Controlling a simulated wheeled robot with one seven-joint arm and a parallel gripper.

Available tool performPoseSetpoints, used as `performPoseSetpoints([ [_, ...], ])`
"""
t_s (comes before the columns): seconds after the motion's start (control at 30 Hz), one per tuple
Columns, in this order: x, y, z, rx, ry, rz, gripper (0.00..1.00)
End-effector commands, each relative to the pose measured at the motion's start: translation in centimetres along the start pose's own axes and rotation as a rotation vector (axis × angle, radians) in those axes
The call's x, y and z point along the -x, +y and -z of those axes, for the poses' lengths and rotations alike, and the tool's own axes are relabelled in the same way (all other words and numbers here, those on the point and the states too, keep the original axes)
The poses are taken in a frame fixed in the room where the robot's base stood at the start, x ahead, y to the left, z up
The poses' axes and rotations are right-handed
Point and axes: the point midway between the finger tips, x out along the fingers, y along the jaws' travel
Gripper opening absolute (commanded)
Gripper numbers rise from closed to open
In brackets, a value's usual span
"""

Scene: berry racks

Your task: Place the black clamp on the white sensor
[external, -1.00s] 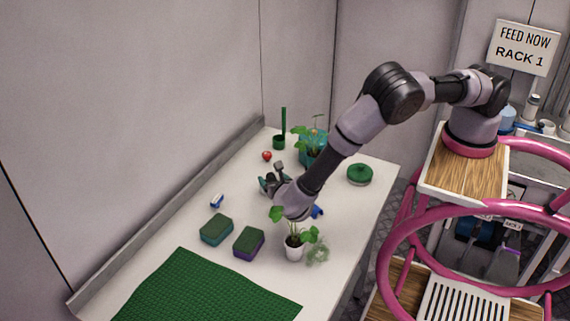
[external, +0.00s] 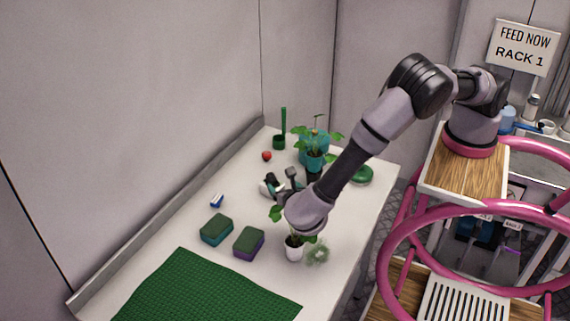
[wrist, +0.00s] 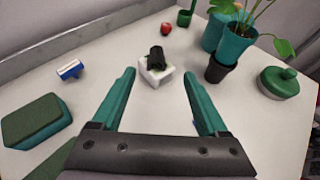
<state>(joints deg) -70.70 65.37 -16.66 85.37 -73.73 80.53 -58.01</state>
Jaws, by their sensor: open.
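The white sensor (wrist: 156,76) is a small white block on the table, ahead of my gripper in the wrist view. The black clamp (wrist: 156,57) sits on top of it, with no finger touching it. In the external view the white sensor (external: 265,188) shows partly, beside my gripper's fingers. My gripper (wrist: 159,77) is open and empty, its two teal fingers spread to either side of the line to the block. In the external view my gripper (external: 283,184) is low over the table, partly hidden by my wrist.
A blue-white block (wrist: 70,69) and green sponge (wrist: 35,119) lie left. Potted plants (wrist: 235,45), a black pot (wrist: 219,69) and green lidded dish (wrist: 279,82) stand right. A red fruit (wrist: 166,29) lies behind. A small potted plant (external: 294,248) stands near my wrist.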

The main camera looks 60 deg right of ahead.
Motion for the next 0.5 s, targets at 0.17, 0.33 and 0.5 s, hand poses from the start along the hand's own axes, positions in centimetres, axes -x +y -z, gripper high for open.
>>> performPoseSetpoints([
  [0.17,-2.2,-1.9,-7.9,-0.243,0.149,0.154,0.77],
  [0.33,-4.1,-6.2,-16.4,-0.568,0.326,0.345,0.77],
  [0.5,-4.8,-11.4,-24.0,-0.904,0.476,0.518,0.77],
])
